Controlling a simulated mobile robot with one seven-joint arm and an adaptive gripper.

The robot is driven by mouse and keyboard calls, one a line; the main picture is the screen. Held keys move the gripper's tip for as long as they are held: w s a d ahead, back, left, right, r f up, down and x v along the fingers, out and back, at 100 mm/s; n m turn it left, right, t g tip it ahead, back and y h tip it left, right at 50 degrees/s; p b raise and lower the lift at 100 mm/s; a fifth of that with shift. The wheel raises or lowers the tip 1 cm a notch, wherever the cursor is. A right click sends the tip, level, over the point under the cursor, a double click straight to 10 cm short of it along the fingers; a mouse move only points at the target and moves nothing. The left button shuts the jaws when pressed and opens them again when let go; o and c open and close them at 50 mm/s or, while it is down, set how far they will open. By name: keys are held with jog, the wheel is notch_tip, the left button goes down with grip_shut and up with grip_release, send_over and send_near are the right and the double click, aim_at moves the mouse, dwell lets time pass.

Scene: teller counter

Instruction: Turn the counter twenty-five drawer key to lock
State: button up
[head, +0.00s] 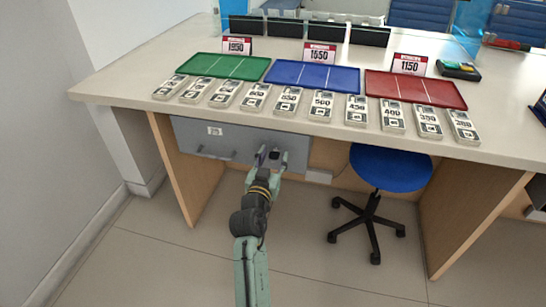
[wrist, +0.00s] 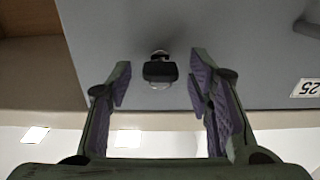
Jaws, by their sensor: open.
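The grey drawer (head: 205,140) is under the counter's left part, with its front closed flush. A "25" label shows upside down in the wrist view (wrist: 306,88). The key (wrist: 160,71) has a black head and sits in a silver lock on the drawer front. In the head view the key (head: 275,154) is a small dark spot between my fingers. My gripper (wrist: 158,85) is open, with one finger on each side of the key and a gap on both sides. It also shows in the head view (head: 272,158), at the drawer's right part.
The countertop (head: 130,85) above holds green, blue and red trays (head: 415,88) and a row of numbered bundles (head: 323,105). A blue stool (head: 390,168) stands to the right. A drawer handle (wrist: 307,27) is beside the key. Floor to the left is clear.

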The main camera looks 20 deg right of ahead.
grip_shut()
dwell(0.6)
jog(key=shift+n, duration=0.4)
jog(key=n+p, duration=0.1)
jog(key=n, duration=0.2)
jog(key=shift+a+n, duration=0.1)
jog(key=shift+n, duration=0.2)
jog(key=n+p, duration=0.2)
jog(key=n, duration=0.2)
jog(key=shift+w+a+n, duration=0.1)
jog(key=shift+n, duration=0.2)
jog(key=n+p, duration=0.2)
jog(key=n, duration=0.2)
jog(key=shift+n, duration=0.3)
jog(key=shift+f+n+p, duration=0.15)
jog(key=shift+n+p, duration=0.95)
jog(key=shift+n, duration=1)
